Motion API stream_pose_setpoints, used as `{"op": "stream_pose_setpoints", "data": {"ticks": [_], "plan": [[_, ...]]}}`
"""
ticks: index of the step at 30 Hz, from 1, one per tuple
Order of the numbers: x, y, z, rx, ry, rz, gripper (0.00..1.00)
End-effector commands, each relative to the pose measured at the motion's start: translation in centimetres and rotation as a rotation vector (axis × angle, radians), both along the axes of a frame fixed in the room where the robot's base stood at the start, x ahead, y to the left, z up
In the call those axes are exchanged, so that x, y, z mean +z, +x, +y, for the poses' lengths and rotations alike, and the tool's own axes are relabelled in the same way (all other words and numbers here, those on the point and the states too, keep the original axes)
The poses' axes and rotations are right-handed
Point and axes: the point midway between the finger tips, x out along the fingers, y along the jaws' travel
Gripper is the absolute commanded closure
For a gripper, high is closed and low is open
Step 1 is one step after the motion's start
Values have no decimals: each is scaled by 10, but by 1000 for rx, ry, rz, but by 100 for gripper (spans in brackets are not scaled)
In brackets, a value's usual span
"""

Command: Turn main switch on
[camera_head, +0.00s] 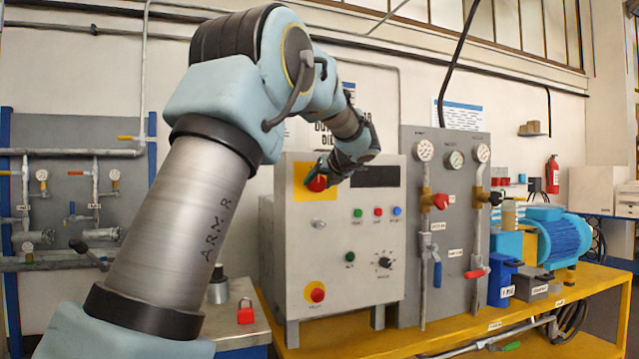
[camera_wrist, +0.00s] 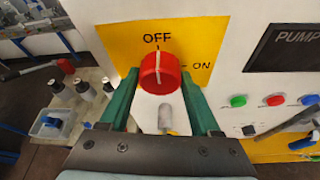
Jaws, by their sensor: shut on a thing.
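The main switch is a round red knob (camera_wrist: 160,72) on a yellow plate (camera_wrist: 203,38) marked OFF above and ON to the right. The white line on the knob points up to the OFF mark. In the head view, the knob (camera_head: 316,184) is at the upper left of the grey control cabinet (camera_head: 335,225). My gripper (camera_wrist: 158,80) has a green finger on each side of the knob and is shut on it. In the head view, my gripper (camera_head: 328,170) reaches the knob from the right and partly covers the yellow plate.
Below the knob is a metal key-like cylinder (camera_wrist: 166,118). Green, red and blue buttons (camera_head: 378,212) sit to its right on the cabinet, under a dark display (camera_head: 375,176). A red-and-yellow emergency button (camera_head: 317,295) is low on the panel. A gauge panel (camera_head: 450,230) stands right of the cabinet.

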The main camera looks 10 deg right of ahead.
Motion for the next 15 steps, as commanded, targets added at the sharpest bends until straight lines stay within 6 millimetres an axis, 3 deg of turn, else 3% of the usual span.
{"op": "stream_pose_setpoints", "data": {"ticks": [8,15], "plan": [[1,0,-1,0,39,5,92],[2,0,-2,-1,176,24,92]]}}
